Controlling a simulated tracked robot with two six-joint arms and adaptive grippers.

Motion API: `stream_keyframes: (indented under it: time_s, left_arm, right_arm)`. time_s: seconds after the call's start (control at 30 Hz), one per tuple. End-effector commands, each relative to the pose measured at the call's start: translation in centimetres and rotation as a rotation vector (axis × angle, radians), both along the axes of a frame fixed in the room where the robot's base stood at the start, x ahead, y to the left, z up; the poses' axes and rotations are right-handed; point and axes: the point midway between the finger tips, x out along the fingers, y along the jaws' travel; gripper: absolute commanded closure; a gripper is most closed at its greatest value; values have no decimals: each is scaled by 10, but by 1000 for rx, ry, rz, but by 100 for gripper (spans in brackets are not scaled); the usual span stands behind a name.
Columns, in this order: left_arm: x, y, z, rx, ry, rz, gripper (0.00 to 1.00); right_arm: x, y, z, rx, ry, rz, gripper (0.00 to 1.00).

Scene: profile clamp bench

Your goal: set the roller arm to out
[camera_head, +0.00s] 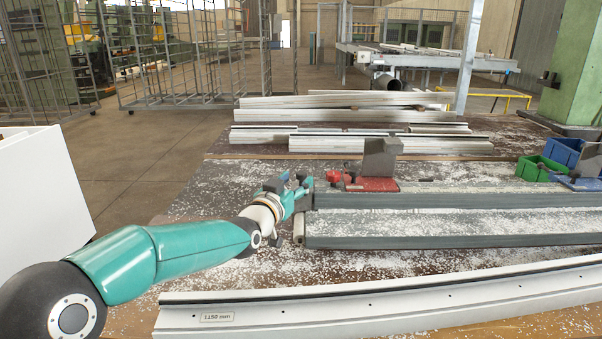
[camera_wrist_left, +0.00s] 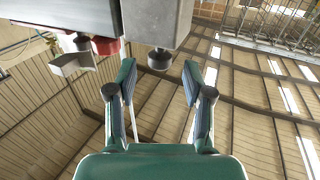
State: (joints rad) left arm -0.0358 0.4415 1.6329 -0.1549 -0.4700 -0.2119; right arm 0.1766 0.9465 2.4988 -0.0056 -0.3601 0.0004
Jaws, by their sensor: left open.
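My left gripper (camera_head: 292,181) is at the left end of the grey clamp bench, beside a grey end block (camera_head: 304,192). In the left wrist view my left gripper (camera_wrist_left: 158,88) is open, with nothing between its fingers. A dark round knob (camera_wrist_left: 159,59) on a short stem hangs from a grey block (camera_wrist_left: 155,20), just beyond the fingertips and between their lines; it looks apart from them. A short pale roller-like piece (camera_head: 299,226) stands at the left end of the front rail (camera_head: 450,240). I cannot tell for sure which part is the roller arm. My right gripper is not in view.
A red clamp base (camera_head: 372,184) with a grey block (camera_head: 381,157) stands behind the rails. A long white profile (camera_head: 390,305) lies in front, and stacked profiles (camera_head: 345,101) lie at the back. Green (camera_head: 538,168) and blue (camera_head: 564,152) bins stand at right.

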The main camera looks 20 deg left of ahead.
Motion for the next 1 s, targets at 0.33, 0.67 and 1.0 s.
stream_keyframes:
  time_s: [0.33, 0.67, 1.0]
  left_arm:
    - [39, -4, 0, 0, 0, 1, 49]
    - [42, -4, 0, 0, 0, 1, 49]
    - [41, -4, 0, 0, 0, 2, 100]
  right_arm:
    - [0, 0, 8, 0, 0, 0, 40]
    - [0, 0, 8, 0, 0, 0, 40]
    - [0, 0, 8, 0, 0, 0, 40]
